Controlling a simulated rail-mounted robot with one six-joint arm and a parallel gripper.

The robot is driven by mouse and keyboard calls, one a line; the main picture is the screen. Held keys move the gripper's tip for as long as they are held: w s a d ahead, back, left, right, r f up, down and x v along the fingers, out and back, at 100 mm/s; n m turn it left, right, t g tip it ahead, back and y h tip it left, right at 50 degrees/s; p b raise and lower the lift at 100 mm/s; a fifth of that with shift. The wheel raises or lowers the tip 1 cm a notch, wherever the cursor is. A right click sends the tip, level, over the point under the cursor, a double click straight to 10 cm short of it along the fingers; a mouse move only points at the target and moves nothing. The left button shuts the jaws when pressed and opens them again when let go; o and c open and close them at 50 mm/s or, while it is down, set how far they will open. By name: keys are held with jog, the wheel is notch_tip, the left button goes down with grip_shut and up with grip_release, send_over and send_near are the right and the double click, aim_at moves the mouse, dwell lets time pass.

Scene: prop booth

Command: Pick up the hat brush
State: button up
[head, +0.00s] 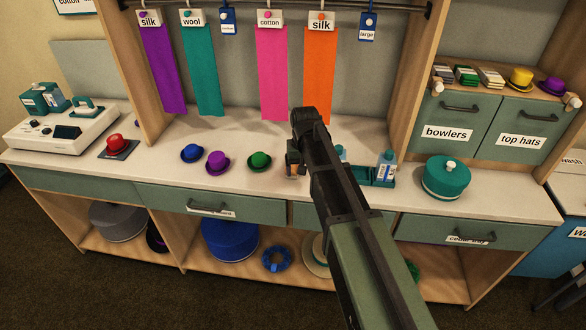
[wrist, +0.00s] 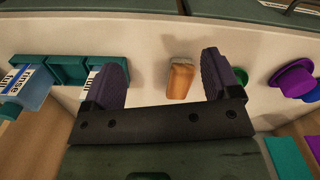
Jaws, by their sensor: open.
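The hat brush (wrist: 181,80) is a small block with an orange-brown body. It sits on the pale counter and shows in the wrist view between my two dark fingers, nearer the right one. My gripper (wrist: 164,76) is open, with clear gaps on both sides of the brush, and nothing is held. In the head view my gripper (head: 296,160) is over the middle of the counter, right of the green hat (head: 259,161). My arm and gripper hide most of the brush there.
Purple (head: 217,162) and blue (head: 190,153) small hats stand left of the green one. A teal tray (head: 383,181) with a bottle (head: 385,165) is close on the right, then a teal round box (head: 446,180). Ribbons (head: 318,75) hang behind. The counter's front strip is clear.

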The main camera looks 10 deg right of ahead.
jog(key=w, duration=0.5)
jog(key=w+m, duration=0.1)
jog(key=w, duration=0.4)
jog(key=w+m, duration=0.1)
jog(key=w, duration=0.4)
jog(key=shift+w+f, duration=0.3)
jog(key=shift+w, duration=0.05)
jog(key=shift+w+d+m, duration=0.1)
jog(key=shift+w+m, duration=0.15)
jog(key=shift+m, duration=0.15)
jog(key=shift+s, duration=0.25)
jog(key=shift+s+f+b, duration=0.1)
jog(key=shift+f+b, duration=0.15)
jog(key=shift+b, duration=0.15)
notch_tip(320, 180, down, 10)
jog(key=b, duration=1)
jog(key=shift+s+f, duration=0.1)
jog(key=shift+f, duration=0.15)
jog(key=shift+r, duration=0.2)
jog(key=shift+c, duration=0.2)
jog(key=c, duration=1.1)
notch_tip(320, 180, up, 20)
jog(key=p, duration=2)
jog(key=shift+r, duration=0.1)
